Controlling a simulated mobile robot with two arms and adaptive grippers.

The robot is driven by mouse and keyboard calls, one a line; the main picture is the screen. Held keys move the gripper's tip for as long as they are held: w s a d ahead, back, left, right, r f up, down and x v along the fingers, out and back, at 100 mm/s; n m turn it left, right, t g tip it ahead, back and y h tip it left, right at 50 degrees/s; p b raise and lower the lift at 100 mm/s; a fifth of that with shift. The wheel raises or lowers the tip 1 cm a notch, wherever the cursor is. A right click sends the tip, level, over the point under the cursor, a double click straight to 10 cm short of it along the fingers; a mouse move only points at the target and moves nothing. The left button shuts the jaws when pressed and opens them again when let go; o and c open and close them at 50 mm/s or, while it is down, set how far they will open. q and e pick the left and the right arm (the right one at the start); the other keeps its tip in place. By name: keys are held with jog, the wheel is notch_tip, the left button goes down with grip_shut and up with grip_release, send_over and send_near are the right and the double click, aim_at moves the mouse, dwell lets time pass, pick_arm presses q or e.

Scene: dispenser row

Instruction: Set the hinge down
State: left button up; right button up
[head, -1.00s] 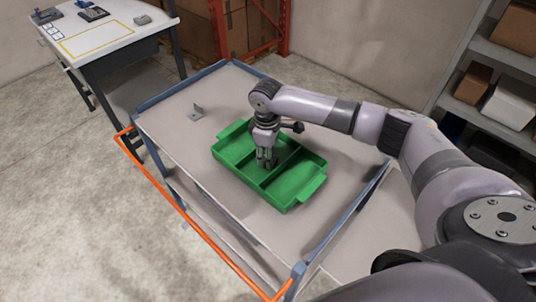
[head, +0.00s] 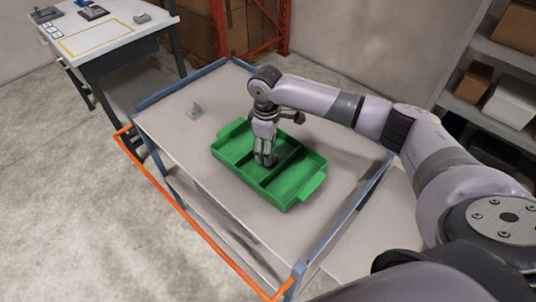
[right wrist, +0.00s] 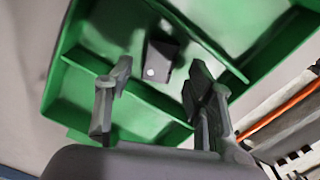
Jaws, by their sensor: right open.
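The green tray (head: 313,185) lies on the cart top, split by dividers. My right gripper (head: 265,161) points down over its middle compartment. In the right wrist view its two fingers (right wrist: 155,95) stand apart with nothing between the tips. A small dark piece with a light round spot, which looks like the hinge (right wrist: 160,57), lies in the compartment between two dividers, just beyond the fingertips and apart from them. In the head view the gripper hides it. My left gripper is not in view.
The cart has an orange handle rail (head: 190,219). A workbench (head: 105,42) with small parts stands at the back left, shelves (head: 487,125) at the right. The cart's front is clear.

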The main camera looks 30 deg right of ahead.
notch_tip(320, 180, up, 10)
jog(key=b, duration=0.1)
jog(key=shift+f+b, duration=0.25)
jog(key=shift+b, duration=0.15)
jog(key=shift+a, duration=0.1)
